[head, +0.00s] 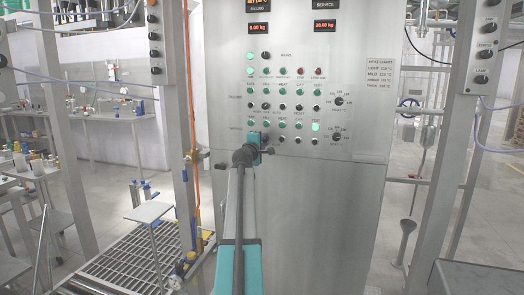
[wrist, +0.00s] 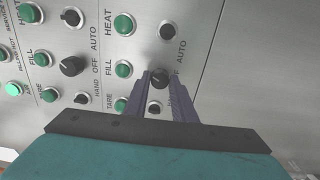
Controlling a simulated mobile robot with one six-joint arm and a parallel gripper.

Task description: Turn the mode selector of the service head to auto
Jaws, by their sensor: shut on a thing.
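The mode selector (wrist: 158,76) is a round black knob on the steel panel. In the wrist view it sits between the two fingertips of my gripper (wrist: 160,84), which is shut on it. The word AUTO is printed beside it, with part of OFF below that. The lowest label is partly covered by a finger. I cannot tell which label the knob points to. In the head view my gripper (head: 266,145) is at the lower left of the panel's buttons, and the arm hides the selector.
The control panel (head: 300,180) carries rows of green buttons and black knobs. A second black selector (wrist: 72,66) with AUTO, OFF and HAND labels is to the left in the wrist view. Green buttons (wrist: 124,69) are close beside my left finger. Steel posts (head: 170,100) flank the panel.

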